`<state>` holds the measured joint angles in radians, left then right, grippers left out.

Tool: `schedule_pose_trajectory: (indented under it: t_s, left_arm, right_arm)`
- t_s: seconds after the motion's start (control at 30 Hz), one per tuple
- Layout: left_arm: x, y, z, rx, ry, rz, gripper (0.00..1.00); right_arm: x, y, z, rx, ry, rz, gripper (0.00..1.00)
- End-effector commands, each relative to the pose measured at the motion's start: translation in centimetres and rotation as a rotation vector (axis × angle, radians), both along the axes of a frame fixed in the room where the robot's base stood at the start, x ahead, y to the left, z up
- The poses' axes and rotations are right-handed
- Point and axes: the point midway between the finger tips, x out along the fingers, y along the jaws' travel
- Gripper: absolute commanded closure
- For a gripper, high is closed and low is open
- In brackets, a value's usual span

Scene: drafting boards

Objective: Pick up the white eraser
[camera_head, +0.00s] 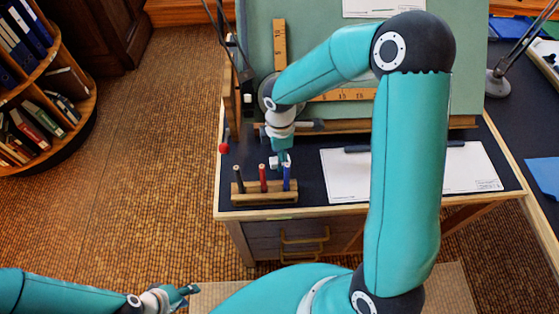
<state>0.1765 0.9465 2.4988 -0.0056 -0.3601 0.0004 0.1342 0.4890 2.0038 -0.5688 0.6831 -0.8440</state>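A small white block (274,162), which looks like the white eraser, shows on the dark desk top just behind the pen holder. My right gripper (281,161) reaches down over the desk at this spot, with its fingers right beside or around the block. It is too small to tell whether the fingers touch it or are closed on it. The gripper hides part of the block. My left gripper (190,295) is low at the left, over the floor in front of the desk, far from the block. Its fingers look apart, with nothing between them.
A wooden holder (265,199) with black, red and blue pens stands right in front of the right gripper. A white sheet on a clipboard (341,178) lies to the right. A green drafting board (330,50) with wooden rulers rises behind. A red ball (224,148) is at the left edge.

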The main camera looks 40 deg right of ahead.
Motion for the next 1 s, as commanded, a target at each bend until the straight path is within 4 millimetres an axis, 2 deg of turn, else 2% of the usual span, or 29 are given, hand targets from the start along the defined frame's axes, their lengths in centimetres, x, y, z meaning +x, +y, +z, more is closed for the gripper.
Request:
schedule_pose_trajectory:
  t_s: [0.1,0.37,0.7,1.0]
  left_arm:
    - [-0.01,0.00,-0.05,0.000,0.000,0.000,0.60]
    - [0.00,0.00,-0.05,0.000,0.000,0.000,0.60]
    - [0.00,0.00,-0.05,0.000,0.000,0.000,0.60]
    - [0.00,0.01,-0.04,0.000,0.000,0.000,0.60]
  right_arm:
    - [0.00,0.05,-1.14,0.001,0.001,0.001,0.44]
    - [0.04,0.04,-1.30,0.001,-0.001,0.001,0.45]
    - [0.03,0.02,-1.28,0.001,-0.001,0.000,1.00]
    - [0.03,0.00,-1.19,0.001,-0.001,-0.001,1.00]
